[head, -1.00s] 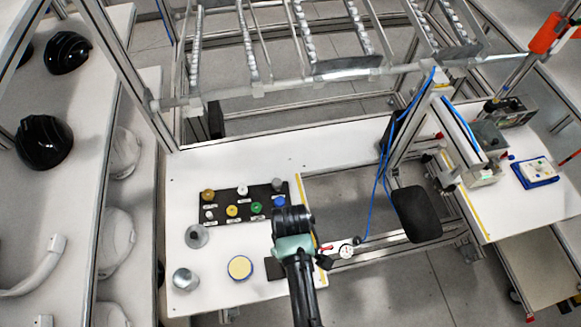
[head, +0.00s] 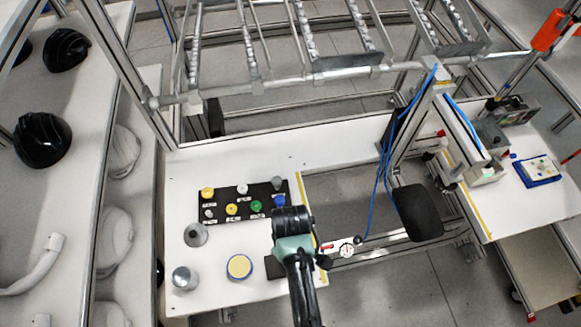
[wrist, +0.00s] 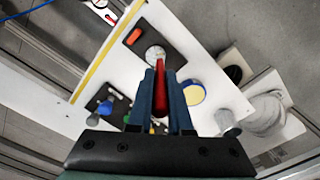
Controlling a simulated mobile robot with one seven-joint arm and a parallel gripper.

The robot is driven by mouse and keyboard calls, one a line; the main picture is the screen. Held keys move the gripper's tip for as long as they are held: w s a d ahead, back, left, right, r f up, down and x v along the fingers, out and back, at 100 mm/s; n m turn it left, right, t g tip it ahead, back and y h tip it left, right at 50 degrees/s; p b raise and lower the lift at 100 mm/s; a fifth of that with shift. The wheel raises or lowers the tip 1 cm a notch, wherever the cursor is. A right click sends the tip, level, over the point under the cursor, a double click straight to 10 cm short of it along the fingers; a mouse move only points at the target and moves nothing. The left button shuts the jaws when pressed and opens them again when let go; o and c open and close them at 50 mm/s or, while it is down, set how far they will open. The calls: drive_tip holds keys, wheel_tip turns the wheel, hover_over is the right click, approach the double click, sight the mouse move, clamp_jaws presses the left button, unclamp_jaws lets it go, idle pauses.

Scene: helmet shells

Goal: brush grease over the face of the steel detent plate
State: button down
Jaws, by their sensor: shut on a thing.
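My gripper (wrist: 160,75) is shut on a red-handled tool (wrist: 161,88), which looks like the brush. Its handle stands between the two blue fingers, and its tip is hard to make out. A round grey disc (wrist: 155,53), which looks like the steel detent plate, lies just beyond the fingertips in the wrist view. I cannot tell whether the tool touches it. In the head view my arm hides the gripper and the disc. A round tin with a yellow face and blue rim (head: 239,267), perhaps the grease, stands left of my arm; it also shows in the wrist view (wrist: 194,95).
A black board with coloured knobs (head: 224,222) lies at the back of the white table (head: 215,300). Two grey metal cups (head: 195,235) (head: 185,278) stand at left. A dark pad with an orange piece (wrist: 134,36) is near the disc. A dial gauge (head: 346,250) sits right.

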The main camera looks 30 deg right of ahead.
drive_tip(key=shift+f+b, duration=0.85)
drive_tip(key=shift+f, duration=0.5)
drive_tip(key=shift+d+r, duration=0.1)
drive_tip(key=shift+d, duration=0.25)
drive_tip(key=shift+w+d, duration=0.15)
drive_tip(key=shift+d, duration=0.15)
drive_tip(key=shift+w+d, duration=0.2)
drive_tip(key=shift+w, duration=0.15)
drive_tip(key=shift+w+a, duration=0.1)
drive_tip(key=shift+w, duration=0.4)
drive_tip(key=shift+w+a, duration=0.2)
drive_tip(key=shift+w+a, duration=0.15)
drive_tip(key=shift+a, duration=0.1)
